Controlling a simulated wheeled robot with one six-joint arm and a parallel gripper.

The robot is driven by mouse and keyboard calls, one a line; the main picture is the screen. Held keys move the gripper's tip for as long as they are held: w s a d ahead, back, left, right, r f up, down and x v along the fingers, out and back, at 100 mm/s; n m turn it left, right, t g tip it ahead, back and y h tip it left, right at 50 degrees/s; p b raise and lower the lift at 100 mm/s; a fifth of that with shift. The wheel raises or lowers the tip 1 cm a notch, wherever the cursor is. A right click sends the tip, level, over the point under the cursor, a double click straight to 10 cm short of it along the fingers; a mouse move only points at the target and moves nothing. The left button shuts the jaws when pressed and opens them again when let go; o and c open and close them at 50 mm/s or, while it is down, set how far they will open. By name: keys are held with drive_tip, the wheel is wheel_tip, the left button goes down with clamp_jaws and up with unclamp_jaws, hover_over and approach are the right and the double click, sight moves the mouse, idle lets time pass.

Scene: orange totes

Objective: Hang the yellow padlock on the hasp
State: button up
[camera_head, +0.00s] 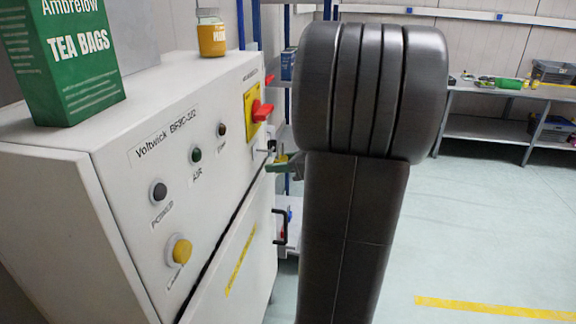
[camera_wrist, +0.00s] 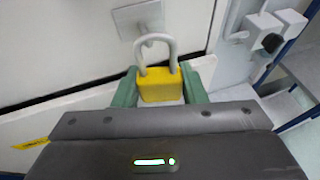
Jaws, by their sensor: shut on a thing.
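The yellow padlock (camera_wrist: 161,86) is between the green fingers of my gripper (camera_wrist: 160,76) in the wrist view. My gripper is shut on its body, with the grey shackle pointing up, away from the palm. A pale metal plate, seemingly the hasp (camera_wrist: 137,19), is on the white cabinet face just beyond the shackle. The shackle top overlaps the plate's lower edge in the picture; I cannot tell whether it passes through a loop or only lies in front. In the head view my gripper (camera_head: 288,164) is at the cabinet's right edge, mostly hidden behind my dark arm.
The white cabinet (camera_head: 135,195) carries buttons and a red rotary switch (camera_head: 262,110). A green tea box (camera_head: 65,60) and an orange-yellow jar (camera_head: 211,38) stand on top. A black door handle (camera_head: 280,227) juts out below my gripper. Open floor lies to the right, before a workbench (camera_head: 500,92).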

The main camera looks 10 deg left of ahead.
drive_tip(key=a, duration=0.1)
drive_tip(key=a+f, duration=0.1)
drive_tip(key=shift+a+b, duration=0.3)
drive_tip(key=shift+s+f, duration=0.1)
drive_tip(key=shift+f, duration=0.25)
idle(0.5)
drive_tip(key=o, duration=1)
drive_tip(key=v, duration=0.4)
drive_tip(key=b+v, duration=0.1)
drive_tip(key=v, duration=0.9)
drive_tip(key=shift+w+r+b, duration=0.15)
drive_tip(key=shift+w+b, duration=0.15)
drive_tip(key=shift+b, duration=0.1)
